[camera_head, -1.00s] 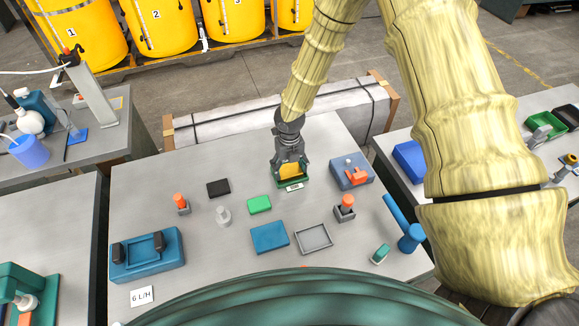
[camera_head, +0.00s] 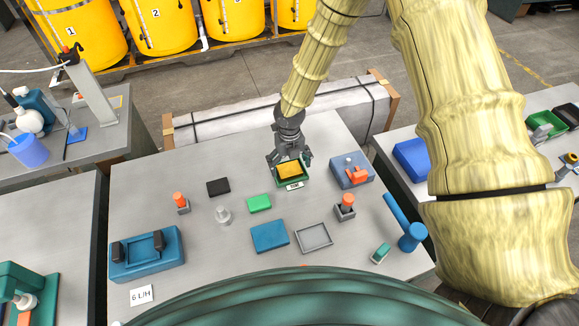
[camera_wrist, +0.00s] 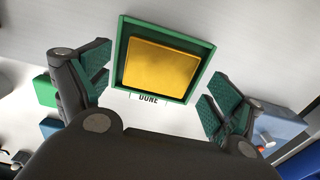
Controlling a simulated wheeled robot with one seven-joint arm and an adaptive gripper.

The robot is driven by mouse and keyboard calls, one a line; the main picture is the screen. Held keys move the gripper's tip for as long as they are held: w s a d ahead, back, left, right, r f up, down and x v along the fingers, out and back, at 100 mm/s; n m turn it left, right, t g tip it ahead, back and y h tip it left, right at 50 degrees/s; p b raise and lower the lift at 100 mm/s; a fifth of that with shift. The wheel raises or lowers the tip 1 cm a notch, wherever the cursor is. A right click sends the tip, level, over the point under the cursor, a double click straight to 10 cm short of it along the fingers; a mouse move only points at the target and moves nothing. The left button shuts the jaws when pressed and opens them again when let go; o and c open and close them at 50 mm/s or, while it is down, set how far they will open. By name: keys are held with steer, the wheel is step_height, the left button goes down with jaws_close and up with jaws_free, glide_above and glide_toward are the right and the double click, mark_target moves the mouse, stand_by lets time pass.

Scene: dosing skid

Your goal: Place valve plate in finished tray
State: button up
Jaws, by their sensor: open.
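The valve plate (camera_head: 290,170) is a yellow square plate lying in the green finished tray (camera_head: 306,177) at the back middle of the table. In the wrist view the plate (camera_wrist: 160,67) lies flat inside the tray's green rim (camera_wrist: 122,45), slightly turned. A "DONE" label (camera_wrist: 148,99) is at the tray's near edge. My gripper (camera_head: 289,164) is above the tray with its fingers spread. In the wrist view the green-padded fingers (camera_wrist: 154,92) stand apart on either side of the tray, not touching the plate.
A blue fixture (camera_head: 352,172) with an orange part stands right of the tray. A green block (camera_head: 259,203), a black block (camera_head: 218,187), a blue plate (camera_head: 270,236) and an empty grey tray (camera_head: 313,237) lie nearer.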

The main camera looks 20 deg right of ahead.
mark_target(290, 169)
step_height(290, 169, up, 11)
steer(key=b, duration=0.2)
stand_by(0.3)
steer(key=shift+s+f, duration=0.1)
steer(key=shift+f, duration=0.05)
stand_by(0.4)
